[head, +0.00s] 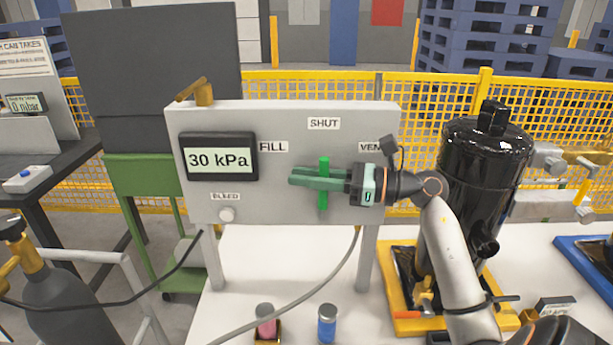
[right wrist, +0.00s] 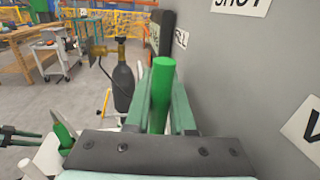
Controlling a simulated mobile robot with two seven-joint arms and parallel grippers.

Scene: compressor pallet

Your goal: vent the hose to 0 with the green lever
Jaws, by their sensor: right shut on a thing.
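The green lever (head: 324,163) stands upright on the front of the grey panel (head: 290,120), under the SHUT label (head: 324,124). My right gripper (head: 318,180) comes in from the right and is shut around the lever; its fingers point left across it. In the right wrist view, the green lever (right wrist: 161,95) rises between the two fingers. The gauge display (head: 218,158) reads 30 kPa. The VENT label (head: 370,147) is to the right of the lever, partly covered by my wrist. The FILL label (head: 273,147) is to the left.
A white BLEED knob (head: 227,214) sits at the panel's lower left. A grey hose (head: 330,285) runs below the panel. A black tank (head: 480,170) stands right, close to my right arm.

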